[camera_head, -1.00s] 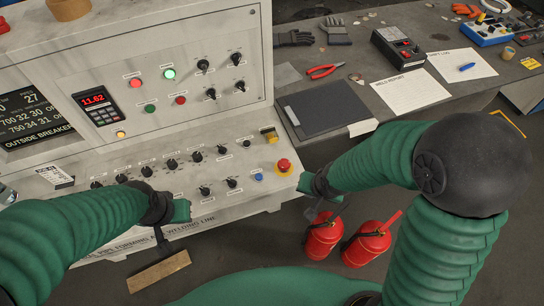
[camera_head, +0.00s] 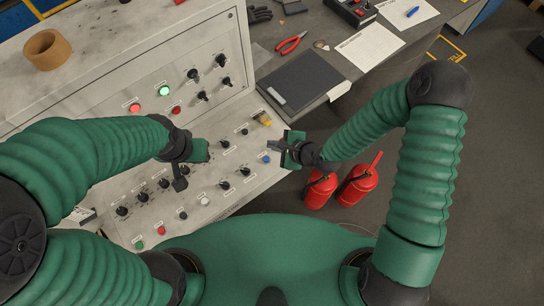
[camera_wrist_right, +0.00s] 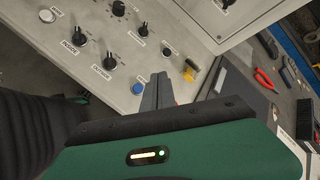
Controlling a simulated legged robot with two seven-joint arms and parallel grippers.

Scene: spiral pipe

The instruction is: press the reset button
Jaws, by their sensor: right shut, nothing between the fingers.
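The sloped control panel (camera_head: 200,215) carries several knobs and buttons. A blue button (camera_head: 266,158) sits near its right end; it also shows in the right wrist view (camera_wrist_right: 137,88). I cannot read its label, so I cannot tell for sure that it is the reset button. My right gripper (camera_head: 273,146) is shut and empty above the panel's right end, close to the blue button. In the right wrist view its fingers (camera_wrist_right: 164,88) lie just right of that button. The red mushroom button is hidden behind this gripper. My left gripper (camera_head: 203,150) is over the panel's middle; its fingers are unclear.
A yellow part (camera_head: 262,118) stands on the panel's back right, just beyond my right gripper. The upright panel (camera_head: 195,85) rises behind. A table with a black clipboard (camera_head: 298,82) is at the right. Two red fire extinguishers (camera_head: 357,186) stand on the floor below.

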